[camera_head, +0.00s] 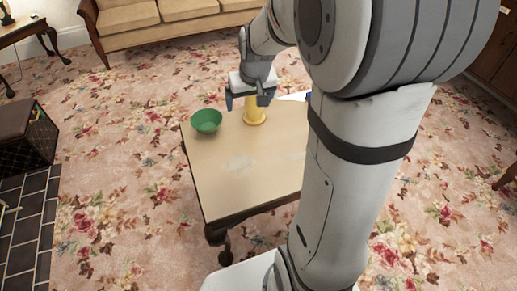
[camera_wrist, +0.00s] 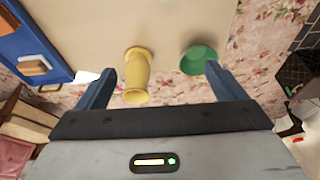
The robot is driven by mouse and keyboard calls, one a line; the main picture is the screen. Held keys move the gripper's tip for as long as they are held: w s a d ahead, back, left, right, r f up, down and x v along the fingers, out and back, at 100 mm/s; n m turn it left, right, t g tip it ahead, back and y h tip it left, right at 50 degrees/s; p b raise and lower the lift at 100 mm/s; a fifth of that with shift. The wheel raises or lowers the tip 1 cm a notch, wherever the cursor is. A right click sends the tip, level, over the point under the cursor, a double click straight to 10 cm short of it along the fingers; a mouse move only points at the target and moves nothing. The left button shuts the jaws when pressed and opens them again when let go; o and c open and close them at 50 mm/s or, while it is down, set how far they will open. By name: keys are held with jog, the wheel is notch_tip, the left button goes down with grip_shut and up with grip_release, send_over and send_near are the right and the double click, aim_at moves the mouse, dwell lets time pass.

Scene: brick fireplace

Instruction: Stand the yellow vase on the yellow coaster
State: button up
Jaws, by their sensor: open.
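The yellow vase (camera_head: 254,115) is upright near the far edge of the table, just below my gripper (camera_head: 247,101) in the head view. In the wrist view the vase (camera_wrist: 137,75) shows between the two dark blue fingers, nearer the left one, with gaps on both sides. My gripper (camera_wrist: 160,70) is open and empty. I cannot pick out the yellow coaster in either view. The table's right part is hidden behind my arm in the head view.
A green bowl (camera_head: 206,121) is on the table (camera_head: 240,185) left of the vase; it also shows near the right finger in the wrist view (camera_wrist: 200,60). A blue object (camera_wrist: 30,42) bearing small tan pieces is at the wrist view's left. The table's near middle is clear.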

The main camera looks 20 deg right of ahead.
jog(key=s+a+g, duration=0.1)
jog(key=s+a, duration=0.1)
jog(key=s, duration=0.8)
jog(key=s+a+g, duration=0.1)
jog(key=s+a, duration=0.2)
jog(key=s, duration=0.6)
jog(key=shift+s+n+g, duration=0.3)
jog(key=shift+s+n, duration=0.05)
jog(key=shift+n, duration=0.05)
